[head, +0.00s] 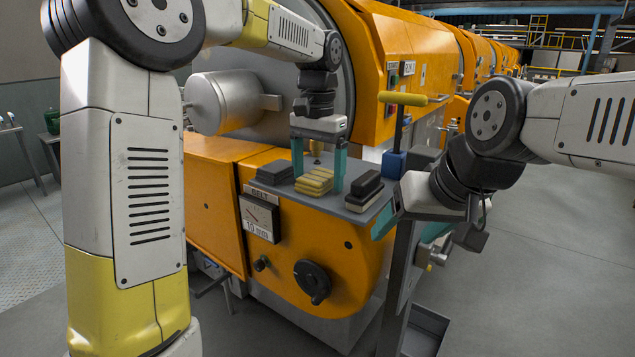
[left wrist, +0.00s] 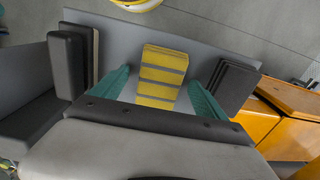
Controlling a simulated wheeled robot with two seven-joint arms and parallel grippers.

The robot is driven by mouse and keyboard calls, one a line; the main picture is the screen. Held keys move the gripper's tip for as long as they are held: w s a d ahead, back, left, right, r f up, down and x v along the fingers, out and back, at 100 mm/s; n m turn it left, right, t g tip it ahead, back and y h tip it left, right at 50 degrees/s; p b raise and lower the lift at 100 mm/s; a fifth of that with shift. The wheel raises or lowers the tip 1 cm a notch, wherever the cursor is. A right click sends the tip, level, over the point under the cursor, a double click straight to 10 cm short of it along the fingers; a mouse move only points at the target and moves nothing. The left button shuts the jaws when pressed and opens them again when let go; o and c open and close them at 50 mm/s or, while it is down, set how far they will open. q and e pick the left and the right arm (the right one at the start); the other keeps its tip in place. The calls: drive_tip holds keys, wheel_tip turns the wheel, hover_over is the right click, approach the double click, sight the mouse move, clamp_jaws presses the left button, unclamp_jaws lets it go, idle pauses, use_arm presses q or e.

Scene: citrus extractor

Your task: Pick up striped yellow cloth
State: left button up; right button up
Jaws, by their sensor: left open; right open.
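The striped yellow cloth (head: 314,181) is a folded yellow stack with grey stripes, lying on a grey shelf (head: 322,200) on the front of the orange machine. My left gripper (head: 319,184) points down over the cloth with its two teal fingers apart, one on each side of it. In the left wrist view the cloth (left wrist: 162,78) shows between the open fingers (left wrist: 163,88), with a gap on both sides. My right gripper (head: 388,212) is at the right of the shelf, away from the cloth; its fingers are partly hidden.
A dark folded stack (head: 275,171) lies left of the cloth. A dark block on a pale one (head: 365,190) lies right of it. A yellow-handled tool (head: 403,99) and a blue block (head: 393,163) stand behind the shelf's right end. The orange machine (head: 215,205) fills the middle.

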sight(318, 176)
use_arm(q)
drive_tip(key=c, duration=1.5)
drive_tip(key=shift+o, duration=0.2)
wheel_tip(318, 176, up, 10)
